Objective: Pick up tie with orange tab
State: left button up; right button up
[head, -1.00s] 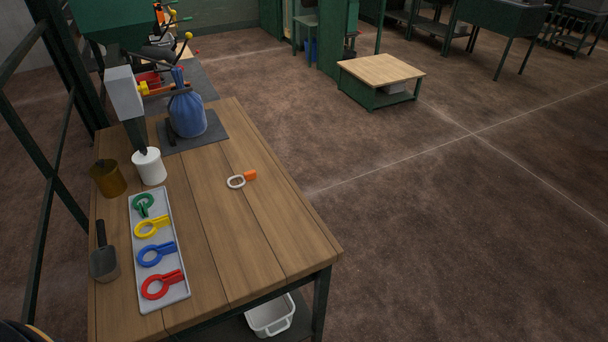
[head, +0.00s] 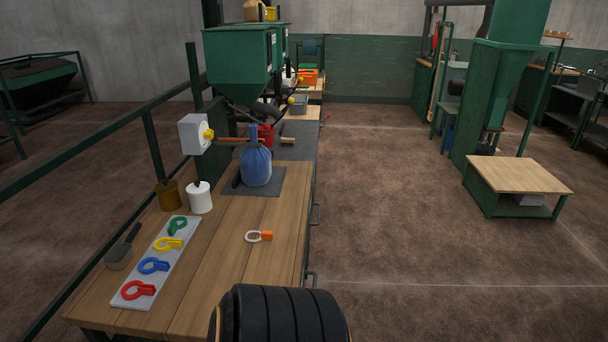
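The tie with the orange tab (head: 254,236) lies flat on the wooden table (head: 216,274), near its right side. Its white loop points left and its orange tab points right. Nothing is touching it. A black ribbed cylindrical part (head: 281,318), which looks like part of my own arm, shows at the bottom edge below the tie. Neither of my grippers can be seen, so their state is hidden.
A grey tray (head: 133,293) holds green, yellow, blue and red ties at left. A scoop (head: 122,249), brown cup (head: 168,195), white container (head: 199,198) and blue bag (head: 257,165) stand nearby. The table around the orange-tab tie is clear. Open floor lies right.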

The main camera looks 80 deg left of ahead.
aim_at(269, 234)
jog(key=i+u, duration=0.25)
jog(key=i, duration=0.15)
jog(key=i+l+u, duration=0.3)
jog(key=i+u, duration=0.2)
jog(key=u, duration=0.2)
jog(key=i+j+u, duration=0.1)
jog(key=u, duration=0.35)
jog(key=i+l+u, duration=0.1)
jog(key=i+u, duration=0.15)
jog(key=u, duration=0.15)
jog(key=i+l+u, duration=0.15)
jog(key=u, duration=0.25)
jog(key=i+l+u, duration=0.15)
jog(key=u, duration=0.25)
